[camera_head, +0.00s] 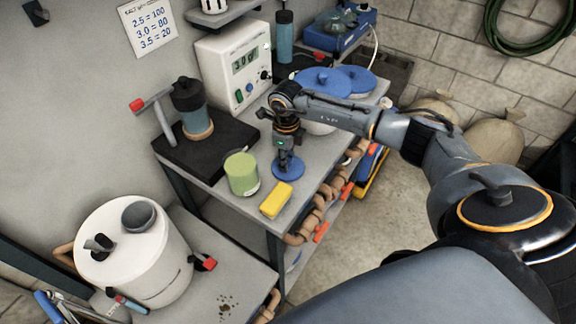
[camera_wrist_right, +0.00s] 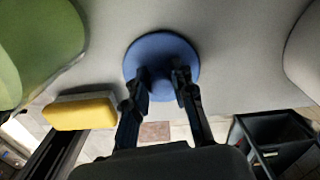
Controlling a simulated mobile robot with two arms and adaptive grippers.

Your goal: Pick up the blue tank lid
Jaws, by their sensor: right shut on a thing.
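A round blue lid (camera_head: 288,173) lies at the front of the grey bench, right of a yellow block. My right gripper (camera_head: 285,158) points down over it and is shut on it. In the right wrist view the blue lid (camera_wrist_right: 160,48) shows as a disc, with the two fingers of my right gripper (camera_wrist_right: 163,80) closed in on its middle. The fingertips hide the part they grip. The lid looks level and close to the bench; I cannot tell if it touches. My left gripper is not in view.
A green jar (camera_head: 241,174) and the yellow block (camera_head: 276,200) stand close to the lid on its left. White tanks with blue tops (camera_head: 322,81) stand behind. A white tank (camera_head: 136,254) is on the lower bench. Brown pipes (camera_head: 318,213) run along the bench's right edge.

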